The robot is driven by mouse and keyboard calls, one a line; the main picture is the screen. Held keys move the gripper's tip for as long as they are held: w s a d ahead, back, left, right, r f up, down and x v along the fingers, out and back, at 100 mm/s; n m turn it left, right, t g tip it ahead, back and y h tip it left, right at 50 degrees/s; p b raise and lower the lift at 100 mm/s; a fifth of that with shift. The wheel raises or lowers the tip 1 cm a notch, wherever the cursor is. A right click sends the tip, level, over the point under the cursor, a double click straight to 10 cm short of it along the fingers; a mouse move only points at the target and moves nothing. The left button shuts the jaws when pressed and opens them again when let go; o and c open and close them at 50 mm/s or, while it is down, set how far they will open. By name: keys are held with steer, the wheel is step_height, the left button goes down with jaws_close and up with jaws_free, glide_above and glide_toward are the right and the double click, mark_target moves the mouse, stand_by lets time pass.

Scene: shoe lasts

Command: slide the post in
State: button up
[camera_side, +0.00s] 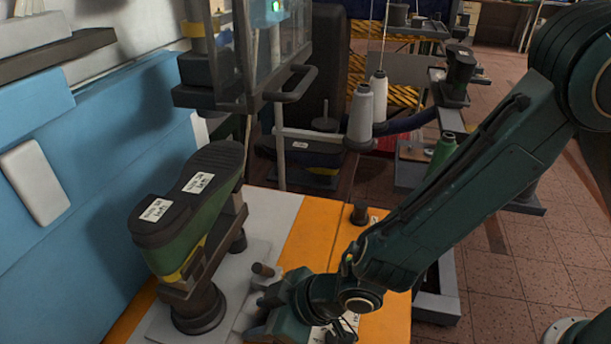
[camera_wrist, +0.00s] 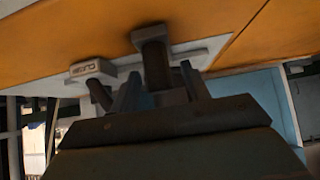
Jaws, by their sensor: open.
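A shoe last (camera_side: 190,215), green with a black sole bearing white labels, stands sole up and tilted on a dark stand (camera_side: 200,308). A short brown post (camera_side: 263,270) shows close to the fingertips of my gripper (camera_side: 262,308), low over the pale plate. In the wrist view, a dark cylindrical post (camera_wrist: 155,62) stands between the two fingers of my gripper (camera_wrist: 160,85). The fingers are apart, one on each side of it. I cannot tell whether either touches it. The post's near end is partly hidden by my gripper.
In the wrist view, a small grey lettered handle (camera_wrist: 92,72) with a dark shaft is left of the fingers. A dark knob (camera_side: 360,213) stands on the orange table top (camera_side: 318,235). A blue panel (camera_side: 95,150) borders the left. Thread cones (camera_side: 361,115) stand behind.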

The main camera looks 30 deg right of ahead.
steer(key=shift+w+a+f, duration=0.3)
steer(key=shift+a+f, duration=0.05)
steer(key=shift+f, duration=0.15)
jaws_close()
steer(key=shift+w+d, duration=0.1)
steer(key=shift+d, duration=0.05)
steer(key=w+d, duration=1.3)
stand_by(0.3)
